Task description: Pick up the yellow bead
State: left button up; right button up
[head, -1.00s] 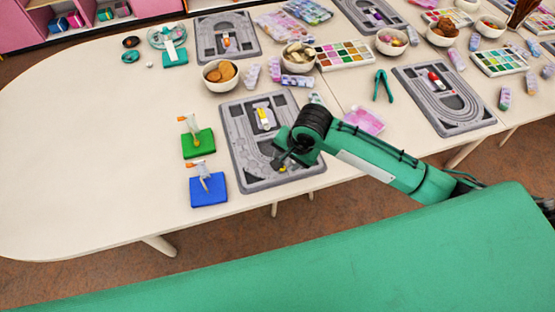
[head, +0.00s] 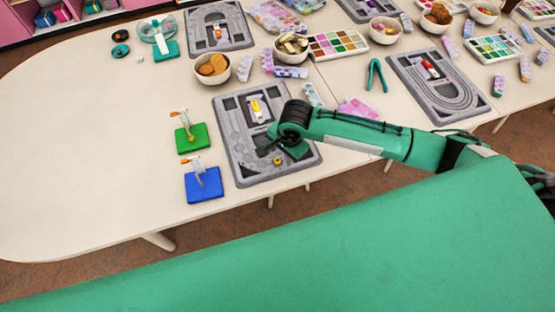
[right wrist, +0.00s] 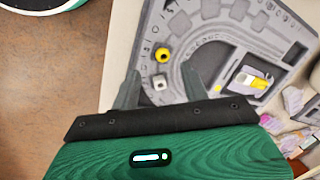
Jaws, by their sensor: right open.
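The yellow bead (head: 277,160) is a small ring on the lower part of the grey bead board (head: 238,176). In the right wrist view the yellow bead (right wrist: 161,54) lies on the board just beyond my fingertips, in line with the gap between them. A pale cream bead (right wrist: 160,82) lies nearer, between the fingers as seen there. My right gripper (right wrist: 161,71) is open with nothing gripped. In the head view my right gripper (head: 270,148) is over the board, close beside the yellow bead. My left gripper is out of view.
A blue block (head: 205,190) and a green block (head: 186,145), both with upright items, stand left of the board. Bowls, another board (head: 440,85), a palette (head: 338,45) and green pliers (head: 376,74) lie behind and right. The table's left side is clear.

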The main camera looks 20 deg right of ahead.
aim_at(279, 161)
jog(key=f, duration=0.2)
jog(key=w+f+p, duration=0.1)
jog(key=f, duration=0.1)
jog(key=shift+a, duration=0.4)
jog(key=shift+s+f, duration=0.1)
jog(key=shift+f, duration=0.3)
jog(key=shift+s, duration=0.1)
jog(key=shift+c, duration=0.5)
jog(key=shift+f, duration=0.1)
grip_shut()
